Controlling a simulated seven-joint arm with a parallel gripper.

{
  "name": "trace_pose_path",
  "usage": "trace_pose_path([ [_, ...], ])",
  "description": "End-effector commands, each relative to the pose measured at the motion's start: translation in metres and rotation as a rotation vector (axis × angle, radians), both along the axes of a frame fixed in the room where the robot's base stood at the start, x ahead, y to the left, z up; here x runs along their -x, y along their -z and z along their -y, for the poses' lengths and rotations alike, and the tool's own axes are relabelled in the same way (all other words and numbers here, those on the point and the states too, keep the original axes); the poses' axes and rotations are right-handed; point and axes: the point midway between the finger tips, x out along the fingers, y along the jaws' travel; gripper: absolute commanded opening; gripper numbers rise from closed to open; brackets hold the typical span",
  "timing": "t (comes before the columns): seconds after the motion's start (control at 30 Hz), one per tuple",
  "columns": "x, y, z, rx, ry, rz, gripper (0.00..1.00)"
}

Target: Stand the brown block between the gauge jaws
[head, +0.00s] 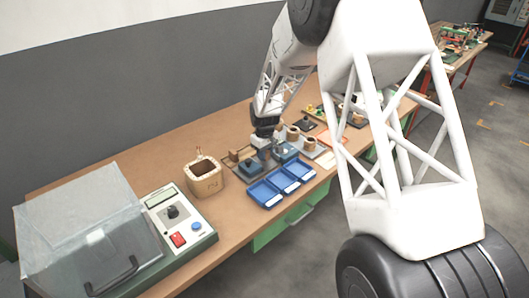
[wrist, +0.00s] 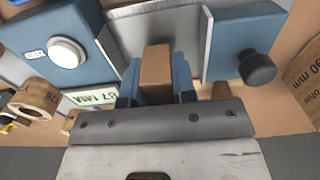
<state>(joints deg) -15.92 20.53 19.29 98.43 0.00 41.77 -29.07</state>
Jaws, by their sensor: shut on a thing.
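In the wrist view my gripper (wrist: 155,85) has its blue fingers shut on the brown block (wrist: 156,68). The block's end sticks out past the fingertips. The gauge lies beyond it: a blue body with a white round button (wrist: 68,52) on the left, a silver-grey plate (wrist: 160,22) in the middle and a blue part with a black knob (wrist: 257,67) on the right. The block appears in front of the grey plate, between the two blue parts; I cannot tell whether it touches anything. In the head view my gripper (head: 265,127) is over the blue gauge (head: 286,152), and the block is not discernible.
Blue trays (head: 267,193) lie in front of the gauge. A wooden box (head: 203,182) stands left of them. Copper-coloured coils (head: 293,133) stand right of my gripper, and one shows at left (wrist: 36,95).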

Motion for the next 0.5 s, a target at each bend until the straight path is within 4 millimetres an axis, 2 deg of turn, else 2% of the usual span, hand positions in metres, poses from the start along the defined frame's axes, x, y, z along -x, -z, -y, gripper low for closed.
trace_pose_path([
  [0.5, 0.000, 0.013, 0.000, 0.000, 0.000, 0.000, 0.02],
])
